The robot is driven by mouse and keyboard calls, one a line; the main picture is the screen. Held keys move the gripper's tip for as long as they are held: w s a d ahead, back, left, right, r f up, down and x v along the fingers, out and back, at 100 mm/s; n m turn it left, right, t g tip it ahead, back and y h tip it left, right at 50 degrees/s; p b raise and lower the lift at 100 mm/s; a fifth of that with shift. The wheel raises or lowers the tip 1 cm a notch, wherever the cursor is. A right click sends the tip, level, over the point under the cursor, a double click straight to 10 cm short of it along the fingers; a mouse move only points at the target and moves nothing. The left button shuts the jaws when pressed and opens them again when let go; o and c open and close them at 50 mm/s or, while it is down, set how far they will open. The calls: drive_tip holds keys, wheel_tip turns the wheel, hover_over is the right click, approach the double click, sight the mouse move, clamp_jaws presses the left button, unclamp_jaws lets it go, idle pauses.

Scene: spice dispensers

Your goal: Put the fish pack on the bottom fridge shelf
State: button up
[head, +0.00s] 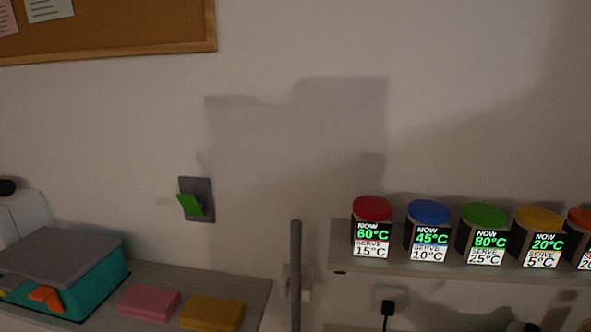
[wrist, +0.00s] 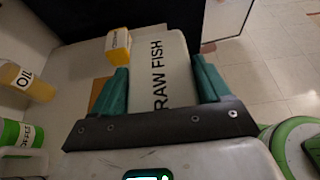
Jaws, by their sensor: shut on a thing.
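The fish pack (wrist: 176,48) is a pale block marked RAW FISH in the wrist view. My gripper (wrist: 160,65) has its teal fingers on either side of the pack and is shut on it. The pack's near end is hidden behind the dark gripper bar. Neither the pack nor my gripper shows in the head view. I cannot make out a fridge shelf in either view.
In the wrist view, a yellow box (wrist: 118,45), an oil bottle (wrist: 27,82) and a green can (wrist: 18,133) stand at left. Tiled floor (wrist: 270,65) lies at right. The head view shows lidded jars (head: 428,229) on a shelf, a teal box (head: 85,285) and a wall switch (head: 195,200).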

drive_tip(key=shift+f+b, duration=0.15)
drive_tip(key=shift+b, duration=1.05)
drive_tip(key=shift+w+r+b, duration=0.1)
drive_tip(key=shift+r+b, duration=0.15)
drive_tip(key=shift+b, duration=0.25)
drive_tip(key=w+d+f, duration=0.2)
drive_tip(key=w+f, duration=0.1)
drive_tip(key=w+d+f, duration=0.2)
drive_tip(key=w+f, duration=0.1)
drive_tip(key=w, duration=0.1)
drive_tip(key=w+d+f, duration=0.2)
drive_tip(key=w, duration=0.2)
drive_tip(key=shift+w+d+f, duration=0.1)
drive_tip(key=shift+d+f, duration=0.25)
drive_tip(key=shift+f, duration=0.05)
drive_tip(key=shift+w+d+f, duration=0.2)
drive_tip(key=shift+w+f, duration=0.05)
drive_tip(key=shift+f, duration=1.75)
drive_tip(key=shift+f, duration=0.15)
drive_tip(key=o, duration=1.5)
drive_tip(key=shift+c, duration=0.2)
